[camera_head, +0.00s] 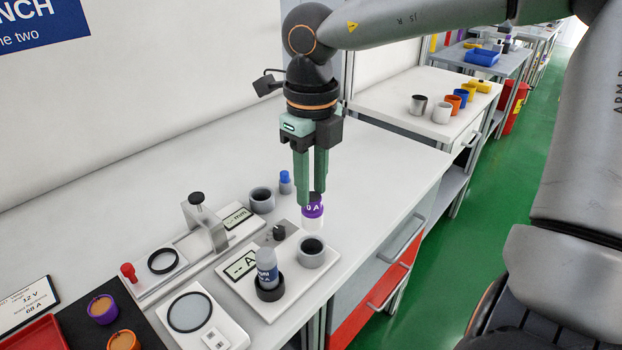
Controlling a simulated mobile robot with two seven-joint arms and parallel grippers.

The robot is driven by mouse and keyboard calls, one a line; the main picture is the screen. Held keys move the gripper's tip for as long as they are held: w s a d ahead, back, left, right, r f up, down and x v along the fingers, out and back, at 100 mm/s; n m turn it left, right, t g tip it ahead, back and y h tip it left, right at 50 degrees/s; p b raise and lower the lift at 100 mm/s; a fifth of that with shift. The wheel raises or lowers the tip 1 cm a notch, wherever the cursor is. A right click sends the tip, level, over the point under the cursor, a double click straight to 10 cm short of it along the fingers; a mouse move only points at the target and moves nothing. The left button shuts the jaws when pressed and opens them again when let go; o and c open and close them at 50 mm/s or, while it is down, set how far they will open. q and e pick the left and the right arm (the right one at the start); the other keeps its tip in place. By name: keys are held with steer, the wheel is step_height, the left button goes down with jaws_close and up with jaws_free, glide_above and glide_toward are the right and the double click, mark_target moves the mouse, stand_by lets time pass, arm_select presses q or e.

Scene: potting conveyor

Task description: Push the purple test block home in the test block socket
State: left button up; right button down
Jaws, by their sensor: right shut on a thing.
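The purple test block (313,211) has a purple upper part with white lettering and a white lower part. My right gripper (311,196) points straight down and is shut on its top, and the fingertips hide the top of the block. The block looks upright. It appears behind a grey round socket (311,258) with a dark, empty opening, probably the test block socket. This socket sits on a white panel (237,287) with a small display. The block is apart from the socket; its exact height above the bench is hard to tell. My left gripper is not in view.
A black knob (279,233), a grey cup (262,200) and a small blue-topped piece (285,180) are close by. A press-like stand (205,225) is left. The bench's right side is clear.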

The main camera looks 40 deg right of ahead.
mark_target(311, 208)
steer(key=shift+f+b, duration=0.85)
steer(key=shift+f, duration=0.55)
steer(key=shift+f+b, duration=0.4)
steer(key=shift+f, duration=0.2)
steer(key=shift+w+f, duration=0.15)
steer(key=shift+f, duration=0.05)
arm_select(q)
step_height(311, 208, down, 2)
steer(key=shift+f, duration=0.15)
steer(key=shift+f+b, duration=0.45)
steer(key=shift+b, duration=0.15)
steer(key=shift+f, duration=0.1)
arm_select(e)
steer(key=shift+f, duration=0.1)
arm_select(q)
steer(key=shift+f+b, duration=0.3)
steer(key=shift+b, duration=0.15)
arm_select(e)
steer(key=shift+f, duration=0.35)
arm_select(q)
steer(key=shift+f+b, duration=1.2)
arm_select(e)
steer(key=shift+f, duration=1.25)
